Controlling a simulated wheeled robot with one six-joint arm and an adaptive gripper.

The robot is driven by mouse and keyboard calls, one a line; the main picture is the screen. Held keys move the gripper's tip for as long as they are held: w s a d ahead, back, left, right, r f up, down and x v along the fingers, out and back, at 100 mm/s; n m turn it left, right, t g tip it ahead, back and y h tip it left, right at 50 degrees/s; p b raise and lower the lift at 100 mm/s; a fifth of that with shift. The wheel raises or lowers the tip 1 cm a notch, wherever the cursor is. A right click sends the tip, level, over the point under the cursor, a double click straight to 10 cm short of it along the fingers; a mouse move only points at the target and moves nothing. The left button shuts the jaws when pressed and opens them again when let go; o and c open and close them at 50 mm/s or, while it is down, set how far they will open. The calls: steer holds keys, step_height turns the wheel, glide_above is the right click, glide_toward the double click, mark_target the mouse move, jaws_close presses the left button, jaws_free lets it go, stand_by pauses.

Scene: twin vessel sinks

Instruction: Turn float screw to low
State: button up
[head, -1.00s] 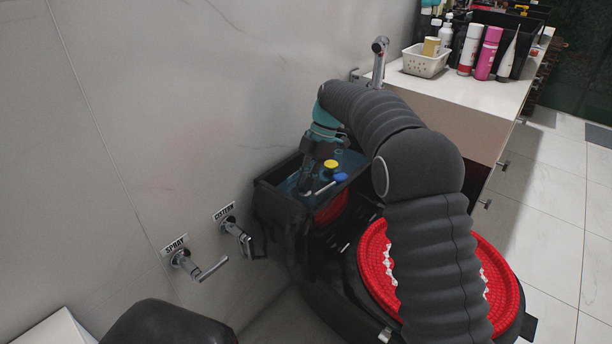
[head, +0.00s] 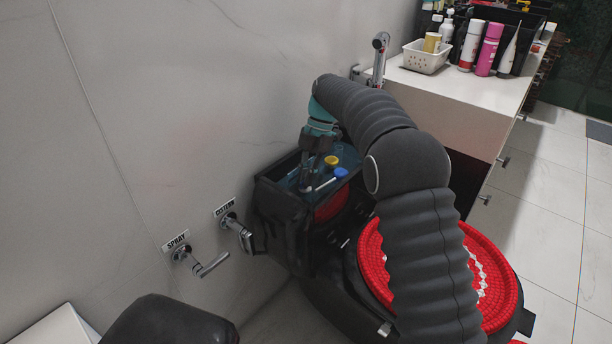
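An open black toilet cistern (head: 282,222) stands against the wall with water inside. In it I see a yellow knob (head: 331,162), a blue knob (head: 341,172) and a pale rod (head: 326,184). My gripper (head: 306,184) points down into the cistern, at the left end of the rod. Its fingers are dark and small against the dark tank, so I cannot tell whether they are open or closed on anything. The float screw itself is not clearly distinguishable; the gripper may cover it. No low mark is readable.
Wall valves labelled CISTERN (head: 234,228) and SPRAY (head: 190,258) are left of the tank. A red seat cover (head: 493,262) lies in front, partly behind my arm. A white counter (head: 455,92) with a basket (head: 426,57) and bottles stands behind.

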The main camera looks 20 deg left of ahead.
steer(key=o, duration=0.3)
steer(key=shift+o, duration=0.2)
steer(key=shift+r, duration=0.1)
steer(key=v, duration=0.7)
steer(key=shift+w, duration=0.15)
steer(key=shift+r, duration=0.15)
